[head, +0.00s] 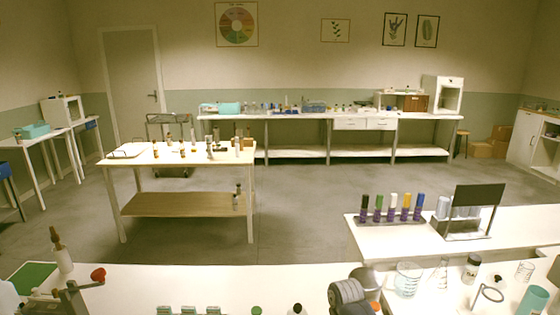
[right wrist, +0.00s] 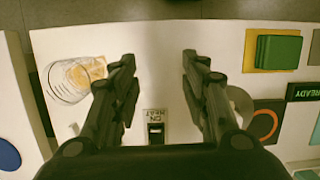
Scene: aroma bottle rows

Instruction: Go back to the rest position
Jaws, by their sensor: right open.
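In the right wrist view my right gripper (right wrist: 158,60) is open, with its two dark fingers well apart and nothing between them. A pale surface lies below them, with a small switch (right wrist: 155,130) labelled "ON HEAT" showing between the fingers. A glass vessel (right wrist: 78,78) lies to the left of the fingers in that view. In the head view a row of bottles with coloured caps (head: 391,208) stands on a dark rack on the white bench at the right. My left gripper is not in view.
Glassware, including a beaker (head: 407,279), and a dark-capped bottle (head: 472,268) crowd the near bench at the right. A dropper bottle (head: 62,252) stands at the left. A green block (right wrist: 278,52) and a "READY" display (right wrist: 304,92) lie right of the right gripper.

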